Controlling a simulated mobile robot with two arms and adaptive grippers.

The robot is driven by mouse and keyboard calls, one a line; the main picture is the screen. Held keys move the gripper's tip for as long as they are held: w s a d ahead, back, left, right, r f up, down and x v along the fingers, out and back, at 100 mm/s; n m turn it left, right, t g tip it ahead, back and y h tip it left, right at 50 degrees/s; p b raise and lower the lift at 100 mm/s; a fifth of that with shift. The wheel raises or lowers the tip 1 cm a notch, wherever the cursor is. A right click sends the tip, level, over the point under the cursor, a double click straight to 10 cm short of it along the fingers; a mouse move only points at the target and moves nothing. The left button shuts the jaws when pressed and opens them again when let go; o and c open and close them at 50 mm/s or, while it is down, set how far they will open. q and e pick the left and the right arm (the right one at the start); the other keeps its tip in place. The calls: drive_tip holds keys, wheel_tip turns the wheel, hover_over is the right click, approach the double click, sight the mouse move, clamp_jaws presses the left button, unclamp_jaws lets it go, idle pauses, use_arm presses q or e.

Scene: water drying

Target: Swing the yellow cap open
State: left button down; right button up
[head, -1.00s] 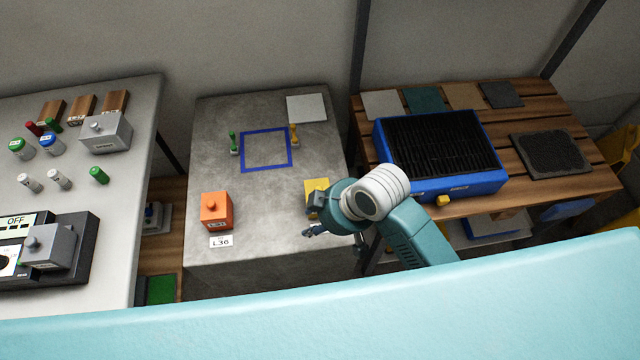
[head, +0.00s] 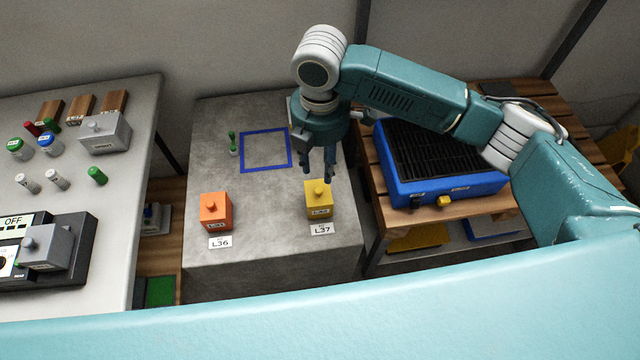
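The yellow cap is a small yellow box (head: 319,208) with a knob on top, on the grey table (head: 265,240) with the label L37 in front of it. It looks closed. My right gripper (head: 318,176) points down just behind and above the yellow box. Its two fingers are apart with nothing visible between them; whether a finger touches the knob I cannot tell. My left gripper is not in view.
An orange box (head: 215,210) with a knob stands left, by label L36. Behind are a blue square outline (head: 243,150) and a green upright piece (head: 233,143). A blue grill-like unit (head: 400,185) stands right. The table between the boxes is clear.

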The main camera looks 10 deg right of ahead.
sight(320, 189)
wheel_tip(320, 189, down, 10)
drive_tip(key=shift+r, duration=0.2)
clamp_jaws()
